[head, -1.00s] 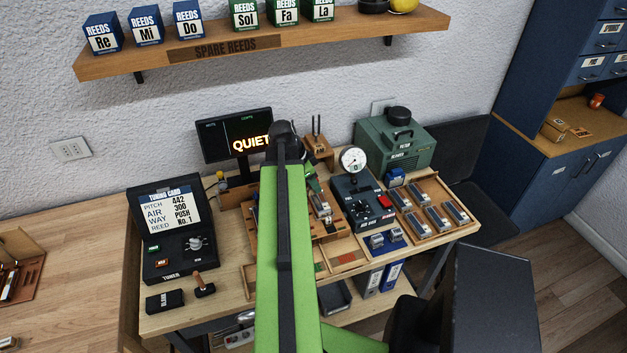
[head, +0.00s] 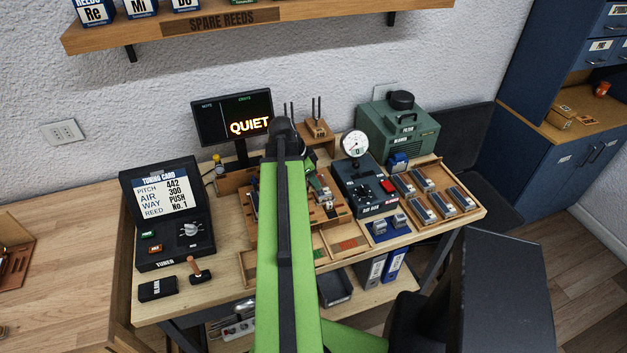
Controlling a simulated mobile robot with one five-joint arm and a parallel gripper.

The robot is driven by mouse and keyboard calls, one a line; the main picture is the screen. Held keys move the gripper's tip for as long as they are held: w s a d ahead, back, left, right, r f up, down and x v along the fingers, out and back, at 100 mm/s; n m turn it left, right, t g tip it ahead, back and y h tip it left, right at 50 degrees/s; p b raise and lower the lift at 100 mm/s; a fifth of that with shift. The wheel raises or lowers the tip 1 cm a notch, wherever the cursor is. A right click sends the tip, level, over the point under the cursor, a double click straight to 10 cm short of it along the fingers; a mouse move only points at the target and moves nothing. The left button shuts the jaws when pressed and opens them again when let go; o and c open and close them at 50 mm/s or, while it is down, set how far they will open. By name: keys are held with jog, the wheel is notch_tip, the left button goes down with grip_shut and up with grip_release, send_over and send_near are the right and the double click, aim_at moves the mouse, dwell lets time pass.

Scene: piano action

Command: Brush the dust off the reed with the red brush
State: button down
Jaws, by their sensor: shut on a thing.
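My green arm (head: 283,260) reaches forward over the bench, and its dark joint (head: 284,130) stands in front of the wooden work board. My gripper is hidden behind the arm, so its fingers and anything in them do not show. I cannot make out the red brush. A metal reed piece (head: 321,190) lies on the wooden work board (head: 333,212), just right of my arm. Whether it carries dust is too small to tell. The left part of the board is partly covered by my arm.
A tuner (head: 170,238) with a tuning card stands at the left. A gauge box (head: 362,190), a green blower (head: 400,135) and a tray of several reed blocks (head: 447,184) stand at the right. A screen (head: 232,118) reads QUIET. Bench wood is clear beside the tuner (head: 227,235).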

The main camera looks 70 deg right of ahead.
jog(key=shift+f+b, duration=1)
jog(key=shift+f, duration=0.05)
